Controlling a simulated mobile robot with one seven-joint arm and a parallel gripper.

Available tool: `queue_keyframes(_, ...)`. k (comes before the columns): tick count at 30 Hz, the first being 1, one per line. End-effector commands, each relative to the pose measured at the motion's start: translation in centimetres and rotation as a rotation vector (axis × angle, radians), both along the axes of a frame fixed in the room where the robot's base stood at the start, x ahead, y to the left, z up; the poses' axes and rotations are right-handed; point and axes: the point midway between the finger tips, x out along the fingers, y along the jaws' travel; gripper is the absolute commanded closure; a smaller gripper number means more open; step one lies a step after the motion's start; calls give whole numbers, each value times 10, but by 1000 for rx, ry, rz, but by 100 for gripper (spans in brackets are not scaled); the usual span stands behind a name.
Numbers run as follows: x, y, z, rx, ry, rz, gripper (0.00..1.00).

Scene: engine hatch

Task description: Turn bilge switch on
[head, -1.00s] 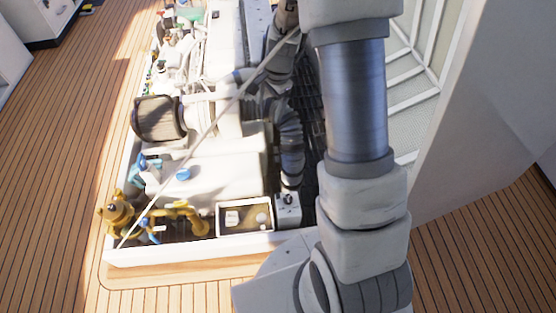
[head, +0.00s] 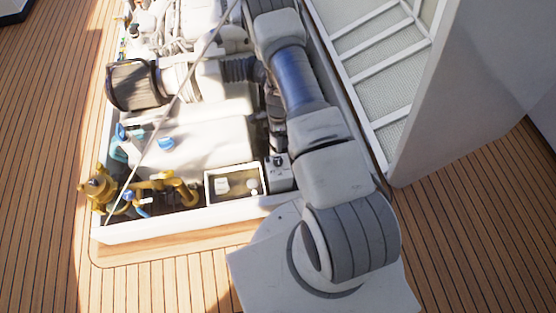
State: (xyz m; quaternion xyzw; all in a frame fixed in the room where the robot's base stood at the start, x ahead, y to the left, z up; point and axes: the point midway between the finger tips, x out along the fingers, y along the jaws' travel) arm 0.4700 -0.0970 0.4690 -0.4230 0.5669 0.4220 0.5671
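A small grey box with a dark knob or lever on top (head: 278,172) sits at the near right corner of the engine bay; it looks like a switch, but its label and setting are too small to read. Just left of it is a white-rimmed open box (head: 208,192) with a pale block and a small round part inside. I cannot tell for certain which of these is the bilge switch. My arm rises from the lower right and passes close to the right of the grey box, running up out of the top of the picture. My gripper is not visible.
The white engine (head: 205,140) fills the bay, with a round dark filter (head: 135,84) and yellow pipework (head: 160,188) at the left. A thin pale rod (head: 178,100) slants across it. The raised hatch (head: 470,90) stands at the right. Wooden deck (head: 45,130) at the left is clear.

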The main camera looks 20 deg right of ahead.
Motion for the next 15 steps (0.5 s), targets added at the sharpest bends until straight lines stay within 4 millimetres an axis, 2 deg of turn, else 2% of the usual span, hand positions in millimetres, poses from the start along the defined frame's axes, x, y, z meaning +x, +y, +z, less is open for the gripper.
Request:
queue_keyframes(1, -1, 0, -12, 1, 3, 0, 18)
queue_keyframes(15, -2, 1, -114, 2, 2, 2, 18)
